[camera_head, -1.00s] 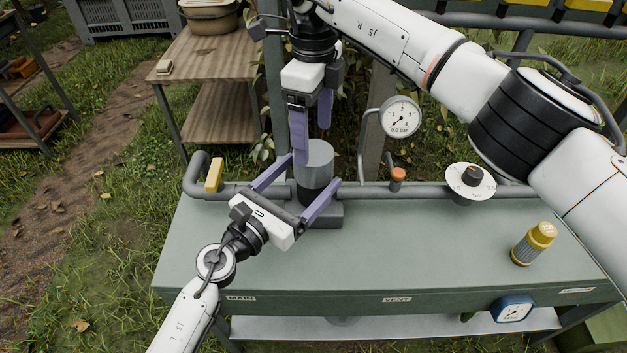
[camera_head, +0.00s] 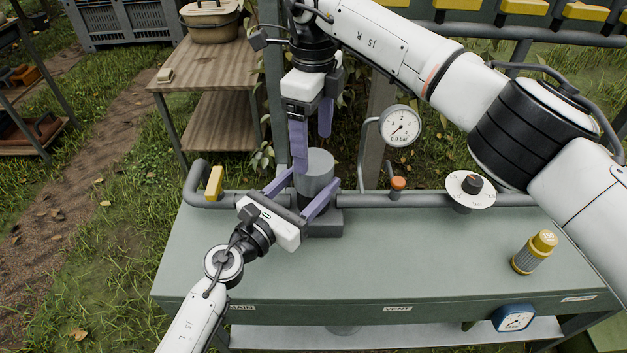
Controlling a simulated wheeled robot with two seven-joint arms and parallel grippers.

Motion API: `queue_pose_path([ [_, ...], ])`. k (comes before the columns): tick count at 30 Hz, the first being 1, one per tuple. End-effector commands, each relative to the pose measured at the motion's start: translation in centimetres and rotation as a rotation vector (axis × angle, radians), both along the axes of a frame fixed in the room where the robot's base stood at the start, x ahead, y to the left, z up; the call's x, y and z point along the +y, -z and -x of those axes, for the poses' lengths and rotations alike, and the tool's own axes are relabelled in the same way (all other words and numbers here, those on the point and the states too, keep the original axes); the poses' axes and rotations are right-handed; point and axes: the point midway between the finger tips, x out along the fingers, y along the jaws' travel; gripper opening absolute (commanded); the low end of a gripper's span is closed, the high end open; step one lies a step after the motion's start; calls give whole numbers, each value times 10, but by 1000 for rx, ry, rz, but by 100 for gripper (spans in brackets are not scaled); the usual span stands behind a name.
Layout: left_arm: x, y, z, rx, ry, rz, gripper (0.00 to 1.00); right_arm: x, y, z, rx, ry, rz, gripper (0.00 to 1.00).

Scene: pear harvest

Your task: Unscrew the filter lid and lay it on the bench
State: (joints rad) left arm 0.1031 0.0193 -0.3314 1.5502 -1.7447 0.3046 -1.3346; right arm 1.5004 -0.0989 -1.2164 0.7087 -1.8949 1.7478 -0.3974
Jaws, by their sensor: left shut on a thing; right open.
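The filter stands on the bench's pipe run, with a light grey cylindrical lid (camera_head: 318,168) on top of a darker body (camera_head: 312,193). My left gripper (camera_head: 314,182) reaches in from the front left and is shut on the filter body, one purple finger on each side. My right gripper (camera_head: 312,152) points down from above and is open. One of its fingers hangs in front of the lid's left side, the other above and behind it. I cannot tell whether they touch the lid. The bench top (camera_head: 400,250) is pale green and flat.
A pressure gauge (camera_head: 400,126), an orange-capped valve (camera_head: 398,184) and a round dial (camera_head: 470,189) stand right of the filter. A yellow handle (camera_head: 213,183) is on the pipe at left. A yellow-capped cylinder (camera_head: 534,252) stands at right. The bench's middle and front are clear.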

Motion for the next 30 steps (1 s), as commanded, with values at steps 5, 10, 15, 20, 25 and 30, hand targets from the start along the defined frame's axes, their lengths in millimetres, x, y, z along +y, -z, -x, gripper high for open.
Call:
queue_pose_path([
  [5,0,1,0,1,0,-1,0,1,0,0,1,167,-1,77],
  [10,0,1,0,1,0,-1,0,1,0,0,1,511,-1,77],
  [15,0,1,0,1,0,-1,0,1,0,0,0,893,-1,77],
  [20,0,1,0,1,0,-1,0,1,0,0,0,1252,-1,77],
  [25,0,1,0,1,0,-1,0,1,0,0,1,1635,-2,77],
  [30,0,1,0,2,0,-1,0,1,0,0,1,2018,-2,77],
])
